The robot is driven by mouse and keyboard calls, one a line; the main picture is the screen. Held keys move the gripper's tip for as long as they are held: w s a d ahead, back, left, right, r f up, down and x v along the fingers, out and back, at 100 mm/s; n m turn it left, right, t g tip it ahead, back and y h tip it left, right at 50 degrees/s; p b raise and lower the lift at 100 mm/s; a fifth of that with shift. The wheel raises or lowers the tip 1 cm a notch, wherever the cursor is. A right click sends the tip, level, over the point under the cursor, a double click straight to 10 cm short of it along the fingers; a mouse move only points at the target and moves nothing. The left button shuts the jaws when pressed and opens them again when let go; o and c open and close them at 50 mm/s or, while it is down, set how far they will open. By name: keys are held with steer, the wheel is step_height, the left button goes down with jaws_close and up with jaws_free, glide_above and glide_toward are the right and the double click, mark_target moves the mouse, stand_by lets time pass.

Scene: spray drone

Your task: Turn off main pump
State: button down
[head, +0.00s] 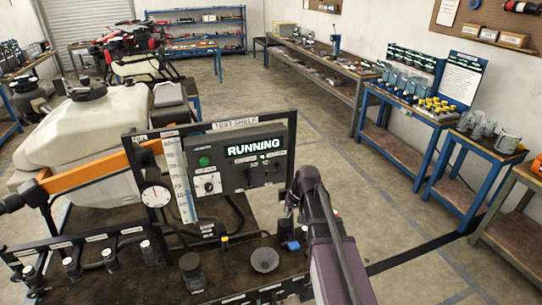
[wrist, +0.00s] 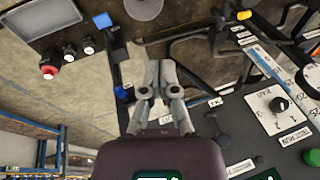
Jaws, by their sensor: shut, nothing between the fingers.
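The black control panel (head: 228,170) stands upright on the bench, with a lit display (head: 254,148) reading RUNNING. It carries a green button (head: 203,161), a dial with a black knob (head: 208,185) and dark switches (head: 250,178) to the right. In the wrist view the dial (wrist: 280,104) and green button (wrist: 312,157) are at the right. The labels are too small to tell which control is the main pump's. My gripper (wrist: 158,75) is shut and empty, apart from the panel; in the head view my gripper (head: 288,212) is at the panel's right edge.
A gauge (head: 155,195) and a white scale (head: 180,180) stand left of the panel. A grey funnel (head: 264,260) and several valves sit on the dark bench in front. A red button (wrist: 48,70) shows in the wrist view. Floor to the right is open before blue workbenches (head: 405,110).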

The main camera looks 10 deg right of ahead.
steer(key=w+d+r+t+y+p, duration=0.1)
steer(key=w+d+r+p, duration=0.1)
steer(key=w+r+p, duration=0.5)
steer(key=w+d+r+t+y+p, duration=0.1)
steer(key=w+d+r+y+p, duration=0.1)
steer(key=w+r+p, duration=0.6)
step_height(320, 180, up, 5)
steer(key=shift+w+f+t, duration=0.2)
steer(key=shift+w+t, duration=0.1)
steer(key=shift+w, duration=0.35)
steer(key=shift+a+f, duration=0.15)
steer(key=b+x, duration=0.8)
steer(key=x, duration=0.2)
steer(key=shift+f, duration=0.2)
steer(key=shift+s+a+f+b, duration=0.35)
steer(key=shift+f+b, duration=0.3)
steer(key=shift+b, duration=0.05)
steer(key=shift+s+a+f+b, duration=0.35)
steer(key=shift+s+f+b, duration=0.05)
steer(key=shift+f+b, duration=0.3)
steer(key=shift+d, duration=0.25)
